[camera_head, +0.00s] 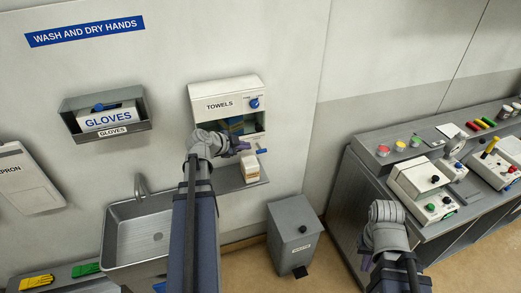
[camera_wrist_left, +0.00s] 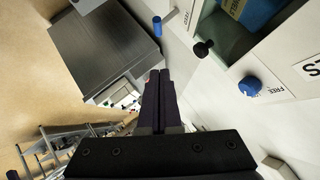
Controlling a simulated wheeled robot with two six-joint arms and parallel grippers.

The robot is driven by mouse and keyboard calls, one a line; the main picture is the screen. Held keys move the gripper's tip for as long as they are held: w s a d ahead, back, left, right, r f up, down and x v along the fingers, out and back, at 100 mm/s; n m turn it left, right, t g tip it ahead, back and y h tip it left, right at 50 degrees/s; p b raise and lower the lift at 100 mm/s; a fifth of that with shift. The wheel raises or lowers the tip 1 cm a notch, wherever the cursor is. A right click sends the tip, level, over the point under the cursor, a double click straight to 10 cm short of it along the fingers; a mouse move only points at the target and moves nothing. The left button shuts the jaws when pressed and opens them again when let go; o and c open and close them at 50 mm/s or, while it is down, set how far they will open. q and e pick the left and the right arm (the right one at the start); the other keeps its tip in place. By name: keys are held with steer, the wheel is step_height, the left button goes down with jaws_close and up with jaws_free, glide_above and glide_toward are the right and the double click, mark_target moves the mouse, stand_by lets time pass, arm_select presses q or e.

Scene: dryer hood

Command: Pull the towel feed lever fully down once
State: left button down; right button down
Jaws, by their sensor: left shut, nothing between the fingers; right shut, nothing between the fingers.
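The white towel dispenser (camera_head: 225,92), labelled TOWELS, hangs on the wall. A blue dial (camera_head: 255,103) is on its front; it also shows in the wrist view (camera_wrist_left: 250,86). A blue bar (camera_head: 262,151), seemingly the lever's handle, sticks out low at its right side. In the wrist view this blue handle (camera_wrist_left: 157,25) lies beyond my fingertips, apart from them. My left gripper (camera_head: 243,146) is shut and empty, just left of the handle in the head view; its closed fingers show in the wrist view (camera_wrist_left: 158,75). My right gripper (camera_head: 366,262) is shut and empty, away at lower right.
A black knob (camera_wrist_left: 203,48) sits close to the left fingers. A cream box (camera_head: 250,168) stands on the shelf below the dispenser. A grey bin (camera_head: 295,235) is on the floor, a sink (camera_head: 140,235) to the left, and a cluttered bench (camera_head: 465,215) to the right.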

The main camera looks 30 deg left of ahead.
arm_select(q)
steer(key=b, duration=0.8)
glide_toward(264, 150)
steer(key=w+d+f, duration=0.2)
steer(key=w, duration=0.2)
steer(key=shift+w+a+f+b, duration=0.3)
steer(key=shift+a+f+b, duration=0.25)
steer(key=shift+f, duration=0.2)
